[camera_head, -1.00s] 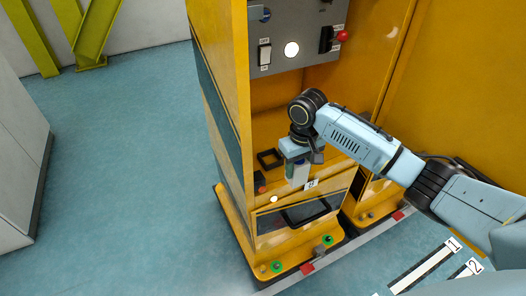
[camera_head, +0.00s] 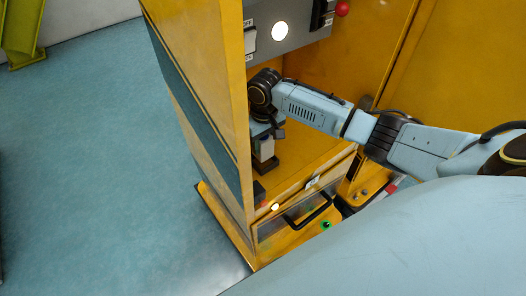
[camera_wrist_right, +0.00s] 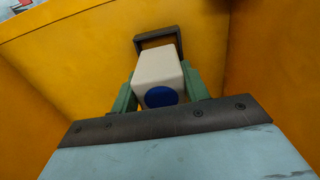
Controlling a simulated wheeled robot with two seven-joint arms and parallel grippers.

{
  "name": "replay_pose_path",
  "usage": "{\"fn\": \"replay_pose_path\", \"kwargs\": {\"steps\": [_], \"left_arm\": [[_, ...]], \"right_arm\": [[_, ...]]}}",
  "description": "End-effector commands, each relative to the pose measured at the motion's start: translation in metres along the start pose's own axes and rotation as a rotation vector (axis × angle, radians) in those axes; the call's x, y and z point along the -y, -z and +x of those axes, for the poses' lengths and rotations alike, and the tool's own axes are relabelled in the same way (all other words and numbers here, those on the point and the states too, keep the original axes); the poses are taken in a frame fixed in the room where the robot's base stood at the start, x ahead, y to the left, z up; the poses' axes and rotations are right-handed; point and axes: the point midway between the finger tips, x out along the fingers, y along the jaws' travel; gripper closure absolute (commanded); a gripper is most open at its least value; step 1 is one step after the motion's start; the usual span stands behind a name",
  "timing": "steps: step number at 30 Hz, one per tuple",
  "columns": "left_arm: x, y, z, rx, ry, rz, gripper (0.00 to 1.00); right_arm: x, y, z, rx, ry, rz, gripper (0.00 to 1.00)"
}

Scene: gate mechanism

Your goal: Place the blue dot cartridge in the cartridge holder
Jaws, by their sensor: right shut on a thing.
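The cartridge (camera_wrist_right: 157,66) is a white block with a blue dot on the end facing the right wrist camera. My right gripper (camera_wrist_right: 160,90) is shut on it, with a green finger on each side. In the head view the pale cartridge (camera_head: 266,149) hangs below the wrist, inside the yellow cabinet. The cartridge holder (camera_wrist_right: 157,38) is a dark square frame just beyond the cartridge's far end in the wrist view. In the head view the dark holder (camera_head: 264,167) shows just below the cartridge. I cannot tell whether they touch. My left gripper is not in view.
Yellow cabinet walls (camera_head: 205,80) stand close on both sides of my right arm. A grey panel (camera_head: 296,32) with a white light and switches is above. A drawer with a black handle (camera_head: 308,212) is below. Blue floor (camera_head: 100,150) is clear at left.

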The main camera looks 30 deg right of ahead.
Motion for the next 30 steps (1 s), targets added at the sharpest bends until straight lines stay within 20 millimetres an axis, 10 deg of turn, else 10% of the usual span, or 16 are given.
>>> {"fn": "replay_pose_path", "kwargs": {"steps": [20, 21, 30], "left_arm": [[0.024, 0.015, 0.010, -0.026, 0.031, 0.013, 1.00], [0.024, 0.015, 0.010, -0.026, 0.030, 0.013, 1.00], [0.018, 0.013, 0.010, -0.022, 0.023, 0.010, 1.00]], "right_arm": [[0.000, 0.000, 0.040, -0.002, 0.000, 0.000, 0.81], [0.000, 0.000, 0.042, -0.001, -0.001, 0.000, 0.54], [0.000, 0.000, 0.041, -0.002, -0.001, 0.000, 0.33]]}}
